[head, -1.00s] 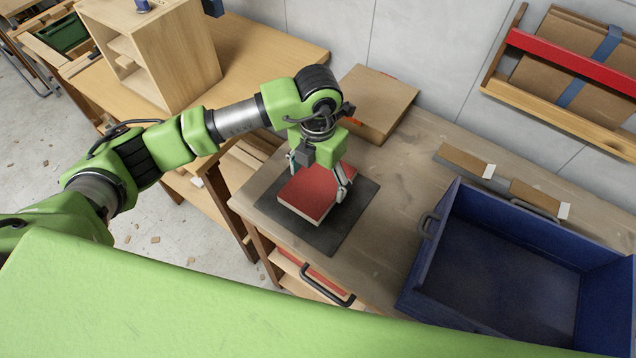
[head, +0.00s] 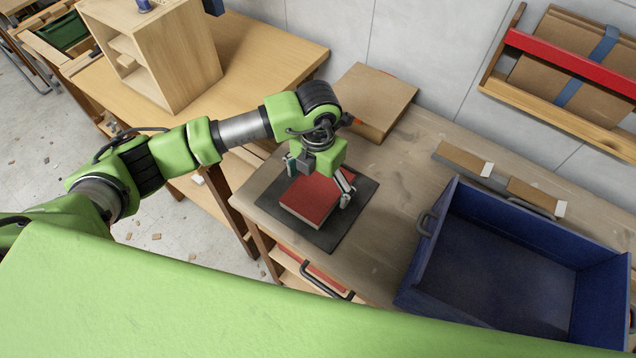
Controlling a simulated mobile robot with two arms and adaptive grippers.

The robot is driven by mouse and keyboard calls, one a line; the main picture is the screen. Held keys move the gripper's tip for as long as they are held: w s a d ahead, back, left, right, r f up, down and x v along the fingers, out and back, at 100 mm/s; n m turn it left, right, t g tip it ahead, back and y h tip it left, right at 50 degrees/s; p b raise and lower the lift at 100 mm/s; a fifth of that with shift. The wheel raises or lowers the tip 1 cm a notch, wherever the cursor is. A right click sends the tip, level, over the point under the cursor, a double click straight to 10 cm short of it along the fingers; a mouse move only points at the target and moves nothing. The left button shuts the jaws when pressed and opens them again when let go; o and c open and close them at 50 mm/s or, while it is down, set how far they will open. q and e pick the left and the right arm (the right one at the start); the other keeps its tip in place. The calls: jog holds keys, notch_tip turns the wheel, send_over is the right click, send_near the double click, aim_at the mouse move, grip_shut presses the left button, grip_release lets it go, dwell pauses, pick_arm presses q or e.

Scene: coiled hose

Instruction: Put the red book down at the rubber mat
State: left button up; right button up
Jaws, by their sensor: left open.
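The red book (head: 311,199) lies flat on the dark rubber mat (head: 347,222) on the wooden workbench, with mat showing around it. My left gripper (head: 318,184) is just above the book, its fingers spread open on either side of the book's back part. The right finger is near the book's right edge; whether it touches cannot be told. The gripper's body hides the book's back edge. My right gripper is not in view.
A blue open bin (head: 508,275) stands on the bench to the right. A cardboard box (head: 374,98) is behind the gripper by the wall. Cardboard pieces (head: 463,159) lie near the wall. A wooden shelf unit (head: 160,62) stands at upper left.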

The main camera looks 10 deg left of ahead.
aim_at(318, 187)
pick_arm(q)
notch_tip(318, 187, up, 12)
jog(key=b, duration=0.2)
jog(key=shift+r+b, duration=0.15)
jog(key=shift+b, duration=0.25)
